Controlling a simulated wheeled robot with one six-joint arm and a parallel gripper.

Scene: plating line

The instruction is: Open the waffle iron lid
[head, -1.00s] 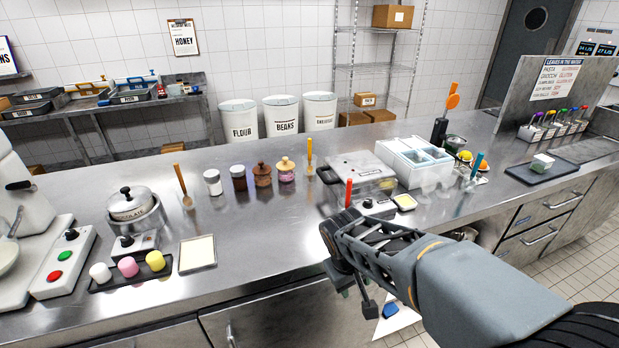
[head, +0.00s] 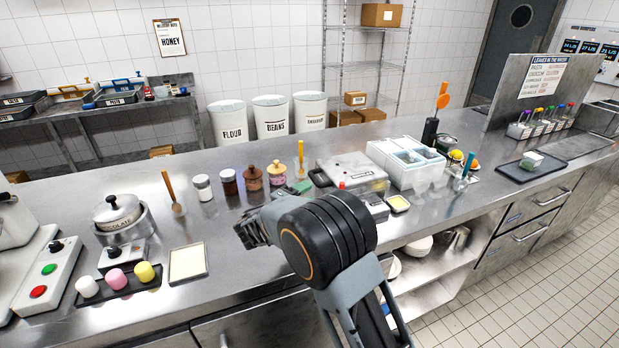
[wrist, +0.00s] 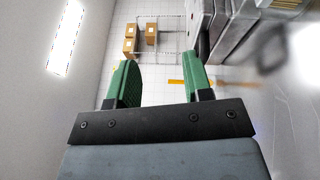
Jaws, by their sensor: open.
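The waffle iron (head: 352,168) is a silver box-like appliance on the steel counter, and its lid looks down. A dark handle (head: 320,177) sticks out on its left side. My gripper (head: 296,187) is left of that handle, with its green fingers partly hidden behind my arm. In the wrist view my gripper (wrist: 160,62) has its two green fingers apart with nothing between them. Grey metal and a dark curved part, probably the iron and its handle, show blurred at the upper right there. I see no contact.
Spice jars (head: 253,177) and a yellow-handled utensil (head: 300,160) stand left of the iron. A white bin with compartments (head: 405,160) is close on its right. A small yellow dish (head: 398,203) lies in front.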

